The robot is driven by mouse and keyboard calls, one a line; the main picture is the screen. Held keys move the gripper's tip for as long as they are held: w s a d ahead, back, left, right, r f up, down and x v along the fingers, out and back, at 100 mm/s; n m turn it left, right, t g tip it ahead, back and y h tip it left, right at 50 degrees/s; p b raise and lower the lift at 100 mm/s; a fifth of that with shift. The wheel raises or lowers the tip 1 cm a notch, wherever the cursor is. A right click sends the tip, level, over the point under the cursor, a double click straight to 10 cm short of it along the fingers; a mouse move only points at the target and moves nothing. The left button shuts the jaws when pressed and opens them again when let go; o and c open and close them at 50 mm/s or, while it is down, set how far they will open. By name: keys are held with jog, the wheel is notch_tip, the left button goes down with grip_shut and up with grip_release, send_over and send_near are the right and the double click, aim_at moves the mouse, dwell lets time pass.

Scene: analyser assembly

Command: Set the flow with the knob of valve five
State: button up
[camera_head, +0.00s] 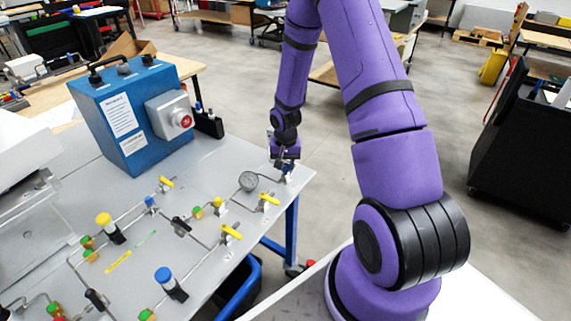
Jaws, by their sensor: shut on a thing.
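My gripper (285,163) points down at the far right corner of the grey panel (215,170). It is shut on a small knob (288,168) of a valve at the end of the pipe run, just right of the round pressure gauge (248,181). The fingers and most of the knob are small and partly hidden by the wrist. I cannot read a number on this valve, and the knob's turned angle cannot be told.
Yellow-handled valves (268,200), a yellow-capped knob (104,220) and a blue-capped knob (164,275) stand along the pipes. A blue control box (130,115) with a red button stands behind. A blue bin (240,288) is below the panel edge.

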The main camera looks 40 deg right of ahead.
aim_at(285, 165)
jog(key=n, duration=0.6)
jog(key=shift+n, duration=0.3)
jog(key=n, duration=0.5)
jog(key=shift+n, duration=0.3)
jog(key=o, duration=0.9)
jog(key=shift+r, duration=0.1)
notch_tip(285, 165, up, 11)
jog(key=shift+f, duration=0.15)
dwell(0.4)
